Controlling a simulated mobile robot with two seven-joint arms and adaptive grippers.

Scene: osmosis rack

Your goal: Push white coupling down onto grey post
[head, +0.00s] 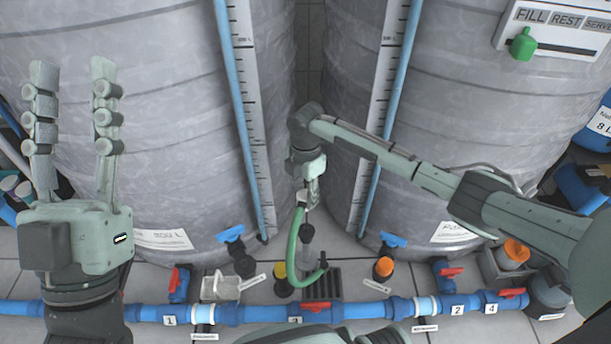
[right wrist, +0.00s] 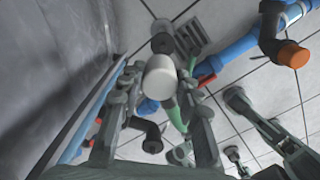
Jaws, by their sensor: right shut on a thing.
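The white coupling (right wrist: 160,76) shows in the right wrist view between the fingertips of my right gripper (right wrist: 160,84). The gripper is shut on it. In the head view my right gripper (head: 310,186) points down between the two tanks, and the coupling is hard to make out there. A green hose (head: 294,245) hangs from the gripper and curves to the floor. A dark grey round part (right wrist: 162,43), perhaps the grey post, shows just past the coupling; I cannot tell whether they touch. My left gripper (head: 74,90) is open and empty at the left, fingers up.
Two large grey tanks (head: 150,110) stand left and right (head: 450,110) of the gap. A blue pipe (head: 262,314) with red-handled valves runs across the front. An orange-capped fitting (head: 384,267) and a black floor grate (head: 324,285) lie near the hose. Space around my left gripper is free.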

